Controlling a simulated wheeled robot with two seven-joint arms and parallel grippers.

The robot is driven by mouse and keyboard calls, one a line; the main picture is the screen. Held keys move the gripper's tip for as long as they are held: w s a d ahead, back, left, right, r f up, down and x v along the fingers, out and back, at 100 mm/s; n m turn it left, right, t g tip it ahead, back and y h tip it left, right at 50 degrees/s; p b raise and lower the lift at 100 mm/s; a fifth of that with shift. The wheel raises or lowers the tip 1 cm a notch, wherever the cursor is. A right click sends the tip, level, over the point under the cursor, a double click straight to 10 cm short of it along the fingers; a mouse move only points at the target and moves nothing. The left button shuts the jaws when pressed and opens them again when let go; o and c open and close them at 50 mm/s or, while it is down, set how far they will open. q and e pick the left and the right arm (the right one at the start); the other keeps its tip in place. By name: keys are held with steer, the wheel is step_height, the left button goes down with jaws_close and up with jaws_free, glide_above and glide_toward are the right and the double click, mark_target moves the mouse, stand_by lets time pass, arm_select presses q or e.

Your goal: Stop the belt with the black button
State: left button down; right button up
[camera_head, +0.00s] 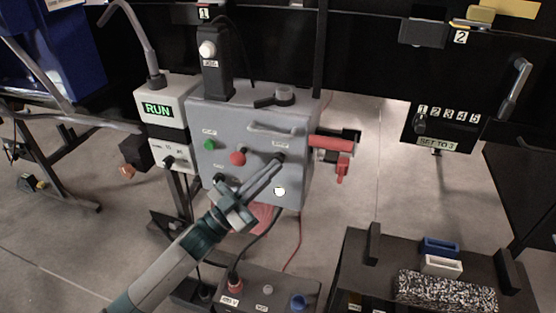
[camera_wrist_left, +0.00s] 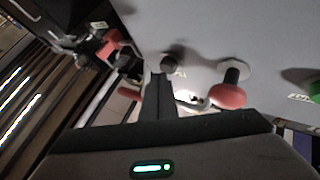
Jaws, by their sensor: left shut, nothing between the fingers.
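A grey control box (camera_head: 235,122) stands at the middle of the head view. A green button (camera_head: 209,144) and a red mushroom button (camera_head: 238,158) are on its front. My left gripper (camera_head: 276,164) is shut and empty, its fingertips at the right part of the front face. In the left wrist view a round black button (camera_wrist_left: 172,62) sits just beyond the tips of the shut fingers (camera_wrist_left: 160,82). I cannot tell whether they touch. The red button (camera_wrist_left: 228,95) lies to the right of the fingers. A display (camera_head: 157,110) beside the box reads RUN in green.
A red handle (camera_head: 331,142) sticks out from the box's right side. A white round spot (camera_head: 280,191) is low on the front face. A low dark box with knobs (camera_head: 266,290) stands below. A black panel marked SET TO 3 (camera_head: 437,145) is at the right.

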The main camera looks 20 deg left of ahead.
arm_select(q)
steer(key=shift+w, duration=0.45)
stand_by(0.5)
steer(key=shift+s, duration=0.15)
steer(key=shift+s+p, duration=0.45)
steer(key=shift+s, duration=0.3)
steer(key=shift+s, duration=0.1)
steer(key=s+p, duration=0.2)
steer(key=s, duration=0.2)
steer(key=shift+s+a, duration=0.1)
steer(key=shift+s, duration=0.3)
steer(key=shift+f, duration=0.1)
stand_by(0.8)
